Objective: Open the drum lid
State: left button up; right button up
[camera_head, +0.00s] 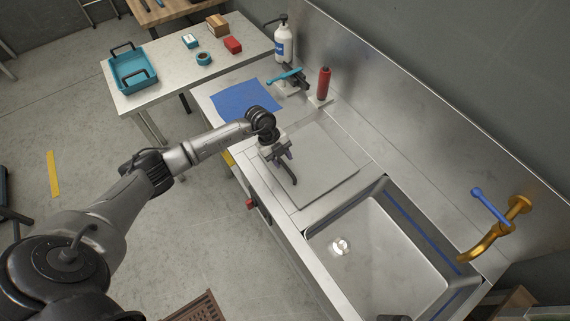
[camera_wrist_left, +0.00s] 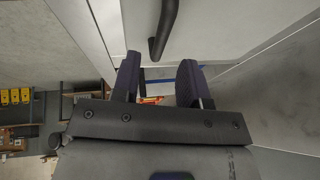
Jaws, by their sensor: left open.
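The drum lid (camera_head: 325,165) looks like a flat grey square panel set in the steel counter, lying flat and closed. A dark curved handle (camera_head: 289,176) shows at its left edge. My left gripper (camera_head: 284,157) is open, close to the handle and partly covering that side of the lid. In the left wrist view, the two fingers (camera_wrist_left: 160,78) are spread with nothing between them. The dark handle (camera_wrist_left: 164,28) hangs just beyond the fingertips, in front of a pale surface. I cannot tell whether they touch.
A steel sink (camera_head: 365,245) with a brass tap (camera_head: 488,243) lies right of the lid. A side table holds a teal tray (camera_head: 133,72).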

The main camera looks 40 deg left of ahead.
aim_at(287, 167)
pick_arm(q)
jog(key=shift+x, duration=1.75)
jog(key=shift+c, duration=0.4)
jog(key=shift+r, duration=0.1)
grip_shut()
